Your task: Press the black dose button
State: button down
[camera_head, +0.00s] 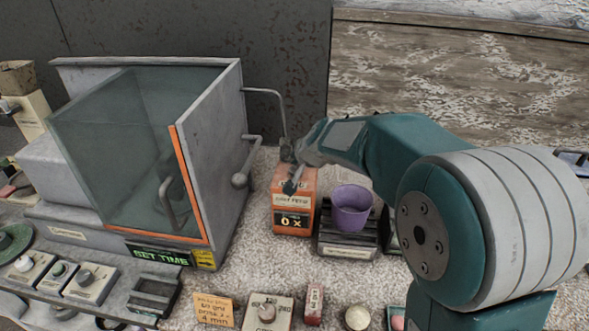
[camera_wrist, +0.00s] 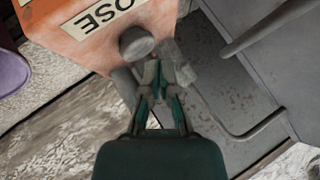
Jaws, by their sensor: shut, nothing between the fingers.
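The orange dispenser box (camera_head: 291,222) stands right of the glass-fronted cabinet, with a pale label and a black "0 x" display on its front. In the wrist view the box (camera_wrist: 75,50) has a label ending in "OSE". A round dark grey cap (camera_wrist: 137,42), which looks like the dose button, sits beside that label. My gripper (camera_head: 291,186) is shut and empty at the top of the box in the head view. In the wrist view my gripper (camera_wrist: 160,72) has its fingertips just below the cap; I cannot tell whether they touch. In the head view the button is hidden.
The cabinet (camera_head: 223,170) has a side handle and a bent rod (camera_head: 268,92) close to my gripper. A purple cup (camera_head: 350,208) stands on a dark slatted stand (camera_head: 346,245) right of the box. Several small controls line the front of the table.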

aim_at(296, 171)
jog(key=shift+f, duration=0.1)
jog(key=shift+s+f, duration=0.1)
jog(key=shift+f, duration=0.15)
jog(key=shift+f, duration=0.55)
dwell(0.9)
jog(key=shift+r, duration=1)
jog(key=shift+r, duration=2.5)
jog(key=shift+d, duration=0.1)
